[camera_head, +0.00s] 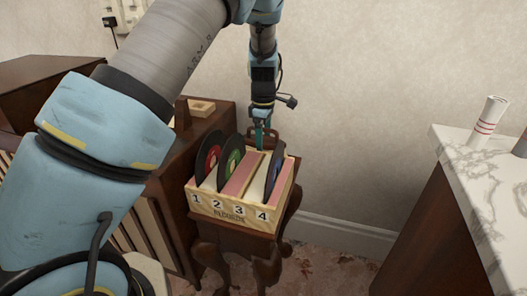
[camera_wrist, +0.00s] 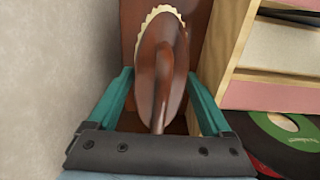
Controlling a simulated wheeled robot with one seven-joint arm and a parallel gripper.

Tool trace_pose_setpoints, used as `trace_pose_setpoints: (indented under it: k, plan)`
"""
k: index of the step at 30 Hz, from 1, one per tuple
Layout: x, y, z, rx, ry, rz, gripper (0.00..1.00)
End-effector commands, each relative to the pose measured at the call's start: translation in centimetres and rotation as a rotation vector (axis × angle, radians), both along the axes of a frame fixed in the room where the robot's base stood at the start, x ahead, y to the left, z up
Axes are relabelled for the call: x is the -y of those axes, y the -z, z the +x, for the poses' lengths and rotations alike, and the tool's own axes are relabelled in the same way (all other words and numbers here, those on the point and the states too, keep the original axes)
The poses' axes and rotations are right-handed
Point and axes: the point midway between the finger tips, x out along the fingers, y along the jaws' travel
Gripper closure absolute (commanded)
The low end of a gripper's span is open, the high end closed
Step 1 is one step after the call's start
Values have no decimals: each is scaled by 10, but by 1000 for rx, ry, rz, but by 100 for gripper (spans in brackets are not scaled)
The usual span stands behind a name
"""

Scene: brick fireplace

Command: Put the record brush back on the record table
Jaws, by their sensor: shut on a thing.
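The record brush (camera_wrist: 160,65) has a brown wooden body with a ridge-like handle and a pale bristle edge. My gripper (camera_wrist: 160,78) is shut on it, with one teal finger on each side. The small dark wooden record table (camera_head: 235,230) holds the record box. In the wrist view, its brown top (camera_wrist: 205,25) shows around and beneath the brush. In the head view, my gripper (camera_head: 262,138) points down just behind the box, which hides the brush's lower part. I cannot tell whether the brush touches the tabletop.
A wooden record box (camera_head: 222,208) with compartments numbered 1 to 4 holds several records and stands close beside the brush. The wall (camera_wrist: 50,80) is near on the other side. A brown cabinet (camera_head: 205,125) stands left; a marble-topped counter (camera_head: 480,165) stands right.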

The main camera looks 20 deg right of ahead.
Motion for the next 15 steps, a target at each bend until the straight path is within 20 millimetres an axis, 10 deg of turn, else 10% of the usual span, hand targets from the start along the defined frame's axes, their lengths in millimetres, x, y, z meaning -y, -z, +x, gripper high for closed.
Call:
trace_pose_setpoints:
  k: [15]
  plan:
    - [0, 31, 0, 0, 1, 0, 100]
